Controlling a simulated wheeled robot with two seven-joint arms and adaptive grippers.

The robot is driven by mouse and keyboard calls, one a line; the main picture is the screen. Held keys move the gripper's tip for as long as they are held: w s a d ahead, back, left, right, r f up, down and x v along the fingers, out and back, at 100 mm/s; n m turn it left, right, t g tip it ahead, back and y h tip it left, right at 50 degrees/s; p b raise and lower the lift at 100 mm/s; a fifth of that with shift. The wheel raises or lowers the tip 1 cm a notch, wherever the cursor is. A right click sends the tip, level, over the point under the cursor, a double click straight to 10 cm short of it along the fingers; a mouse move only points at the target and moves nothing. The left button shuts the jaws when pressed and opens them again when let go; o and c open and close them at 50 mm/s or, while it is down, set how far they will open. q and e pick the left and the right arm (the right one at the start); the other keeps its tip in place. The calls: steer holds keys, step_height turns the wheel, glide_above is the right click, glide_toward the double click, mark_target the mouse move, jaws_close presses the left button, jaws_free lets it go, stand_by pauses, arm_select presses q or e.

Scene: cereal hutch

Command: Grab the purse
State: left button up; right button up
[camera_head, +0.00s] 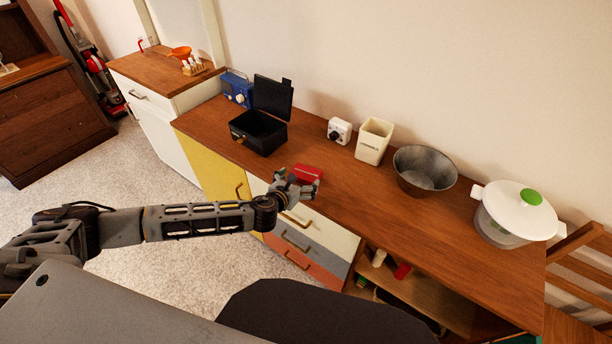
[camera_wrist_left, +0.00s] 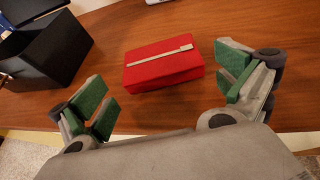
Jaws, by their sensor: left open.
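The purse is a small red rectangular case (camera_wrist_left: 164,66) with a pale strip along its top. It lies flat on the wooden counter near the front edge. In the head view the purse (camera_head: 308,172) shows just beyond my left gripper (camera_head: 297,188), which partly covers it. In the left wrist view my left gripper (camera_wrist_left: 170,98) is open, with its green-padded fingers on either side of the purse and apart from it. Nothing is between the fingers' grip. My right gripper is not in view.
On the wooden counter (camera_head: 375,215) stand an open black box (camera_head: 258,132), a blue radio (camera_head: 237,88), a white cube device (camera_head: 339,130), a cream container (camera_head: 374,140), a metal bowl (camera_head: 424,170) and a white-lidded spinner (camera_head: 515,212). Counter space right of the purse is clear.

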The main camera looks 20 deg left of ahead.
mark_target(306, 175)
arm_select(q)
steer(key=shift+x, duration=1.3)
steer(key=c, duration=0.7)
